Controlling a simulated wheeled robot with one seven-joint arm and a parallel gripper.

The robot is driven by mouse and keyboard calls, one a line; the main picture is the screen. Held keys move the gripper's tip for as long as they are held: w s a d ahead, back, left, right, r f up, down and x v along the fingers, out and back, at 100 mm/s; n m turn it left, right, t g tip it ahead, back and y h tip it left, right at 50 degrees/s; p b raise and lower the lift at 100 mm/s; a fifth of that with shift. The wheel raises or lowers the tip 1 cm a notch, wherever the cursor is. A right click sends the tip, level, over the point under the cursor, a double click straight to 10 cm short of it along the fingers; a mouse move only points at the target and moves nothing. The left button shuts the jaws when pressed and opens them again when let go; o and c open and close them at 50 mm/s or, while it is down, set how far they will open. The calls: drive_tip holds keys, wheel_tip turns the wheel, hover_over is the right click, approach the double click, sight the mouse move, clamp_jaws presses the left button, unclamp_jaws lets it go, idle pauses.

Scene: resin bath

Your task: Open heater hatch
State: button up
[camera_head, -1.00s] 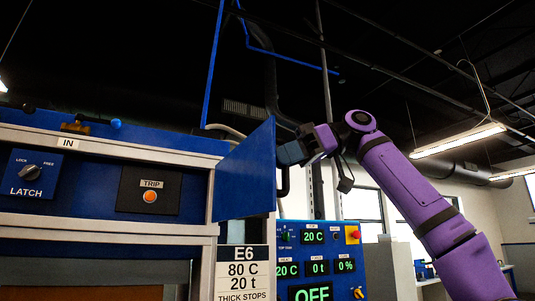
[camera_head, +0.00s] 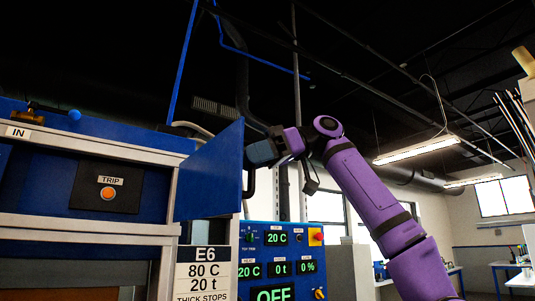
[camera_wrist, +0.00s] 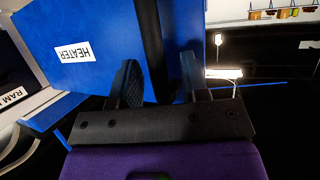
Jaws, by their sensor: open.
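The heater hatch (camera_head: 208,172) is a blue panel that stands swung out from the front of the press cabinet in the head view. In the wrist view the hatch (camera_wrist: 100,30) fills the upper left, with an upside-down HEATER label (camera_wrist: 74,52). Its black bar handle (camera_wrist: 150,40) runs down between my fingers. My gripper (camera_wrist: 160,82) is open, with one finger on each side of the handle; I cannot tell whether either touches it. In the head view my gripper (camera_head: 262,152) is at the hatch's outer edge, its fingertips partly hidden behind the panel.
The cabinet front carries a TRIP button (camera_head: 107,193) and an IN label (camera_head: 18,132). An E6 sign (camera_head: 209,255) hangs below the hatch. A blue control panel (camera_head: 280,262) with green displays stands below my gripper. Workbenches and windows lie at the far right.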

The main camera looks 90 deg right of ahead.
drive_tip(key=v, duration=1)
drive_tip(key=shift+s, duration=0.2)
idle(0.3)
